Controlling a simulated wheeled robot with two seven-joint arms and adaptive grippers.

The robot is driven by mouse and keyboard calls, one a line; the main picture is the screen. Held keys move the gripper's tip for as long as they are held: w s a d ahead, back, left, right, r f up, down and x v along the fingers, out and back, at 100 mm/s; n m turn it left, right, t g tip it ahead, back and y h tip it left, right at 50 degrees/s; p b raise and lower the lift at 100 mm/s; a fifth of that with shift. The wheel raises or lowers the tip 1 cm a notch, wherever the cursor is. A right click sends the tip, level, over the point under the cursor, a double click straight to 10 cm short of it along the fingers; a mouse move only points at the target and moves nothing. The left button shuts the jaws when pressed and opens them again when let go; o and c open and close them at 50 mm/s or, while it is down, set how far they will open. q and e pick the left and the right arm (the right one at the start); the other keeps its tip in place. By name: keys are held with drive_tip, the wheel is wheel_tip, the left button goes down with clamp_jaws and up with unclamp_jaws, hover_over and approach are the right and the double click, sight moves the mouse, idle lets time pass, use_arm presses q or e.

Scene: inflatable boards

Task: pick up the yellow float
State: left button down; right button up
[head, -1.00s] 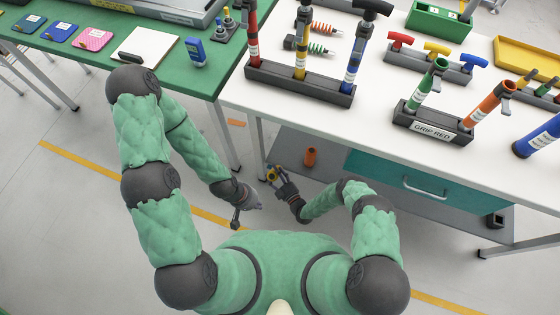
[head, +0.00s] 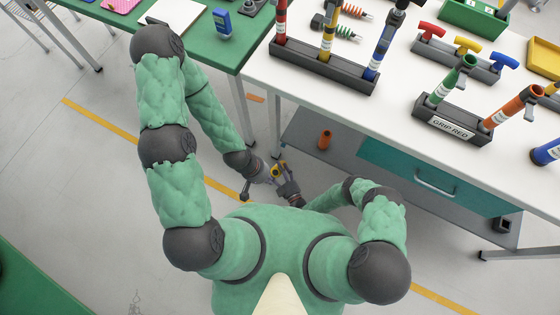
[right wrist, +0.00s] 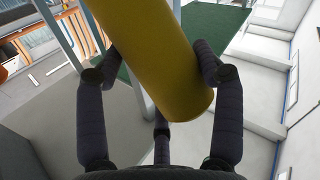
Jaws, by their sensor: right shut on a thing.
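The yellow float (right wrist: 155,55) is a yellow cylinder, large and tilted in the right wrist view, with its top end cut off by the frame. My right gripper (right wrist: 155,75) is shut on it, with dark padded fingers on both sides of it.
The white table (head: 400,110) carries racks of coloured upright tools, including a "GRIP RED" rack (head: 446,120). Below are a teal drawer (head: 430,178) and a shelf with an orange cylinder (head: 325,139). A green table (head: 225,52) stands at upper left, another green surface (head: 40,285) at lower left.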

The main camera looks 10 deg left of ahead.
drive_tip(key=shift+w+r+m+g+h+p, duration=0.1)
drive_tip(key=shift+r+m+g+h+p, duration=0.2)
drive_tip(key=shift+m+g+p, duration=0.45)
drive_tip(key=shift+m+g, duration=0.45)
drive_tip(key=shift+m, duration=0.2)
drive_tip(key=shift+m+g+p, duration=0.4)
drive_tip(key=shift+f+m+g+h, duration=0.3)
drive_tip(key=shift+m+g+h, duration=0.1)
drive_tip(key=shift+m+g, duration=0.2)
